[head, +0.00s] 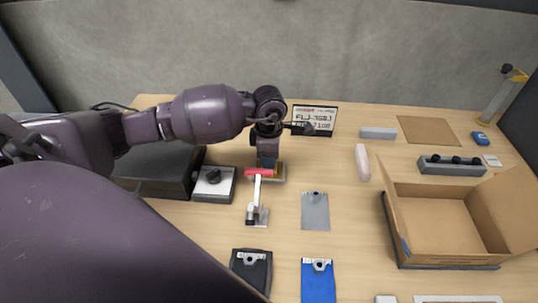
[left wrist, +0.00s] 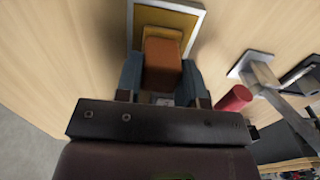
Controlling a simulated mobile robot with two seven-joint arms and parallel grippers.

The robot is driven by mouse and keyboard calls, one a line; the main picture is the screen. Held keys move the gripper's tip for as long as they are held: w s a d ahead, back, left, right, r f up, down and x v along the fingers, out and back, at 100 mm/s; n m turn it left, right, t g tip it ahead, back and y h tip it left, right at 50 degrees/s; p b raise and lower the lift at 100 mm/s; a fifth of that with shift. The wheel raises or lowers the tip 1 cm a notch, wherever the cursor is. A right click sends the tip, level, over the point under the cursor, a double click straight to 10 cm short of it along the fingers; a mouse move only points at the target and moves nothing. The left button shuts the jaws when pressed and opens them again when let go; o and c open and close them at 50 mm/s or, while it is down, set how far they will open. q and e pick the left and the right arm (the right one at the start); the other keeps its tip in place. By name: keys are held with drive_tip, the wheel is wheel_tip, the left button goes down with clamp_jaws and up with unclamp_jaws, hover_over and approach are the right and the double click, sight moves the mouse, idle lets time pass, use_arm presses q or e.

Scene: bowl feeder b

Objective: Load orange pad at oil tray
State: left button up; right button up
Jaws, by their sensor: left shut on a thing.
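The orange pad (left wrist: 162,62) is a small orange-brown block between the two blue-grey fingers of my left gripper (left wrist: 160,82), which is shut on it. The oil tray (left wrist: 192,17), a shallow tray with a pale grey rim and an amber inside, lies at the pad's far end. I cannot tell whether the pad touches it. In the head view my left gripper (head: 267,163) points down at the oil tray (head: 282,174), which it partly covers. The pad is hidden there. My right gripper is not in view.
A toggle clamp with a red handle (head: 259,172) stands close beside the gripper; the handle also shows in the left wrist view (left wrist: 233,98). A switch box (head: 213,184) is to the left. Clipboards (head: 318,281) lie in front, an open carton (head: 440,226) right.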

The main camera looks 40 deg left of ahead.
use_arm(q)
drive_tip(key=shift+r+p, duration=0.65)
drive_tip(key=shift+r, duration=0.65)
drive_tip(key=shift+r+p, duration=1.05)
drive_tip(key=shift+r, duration=1.05)
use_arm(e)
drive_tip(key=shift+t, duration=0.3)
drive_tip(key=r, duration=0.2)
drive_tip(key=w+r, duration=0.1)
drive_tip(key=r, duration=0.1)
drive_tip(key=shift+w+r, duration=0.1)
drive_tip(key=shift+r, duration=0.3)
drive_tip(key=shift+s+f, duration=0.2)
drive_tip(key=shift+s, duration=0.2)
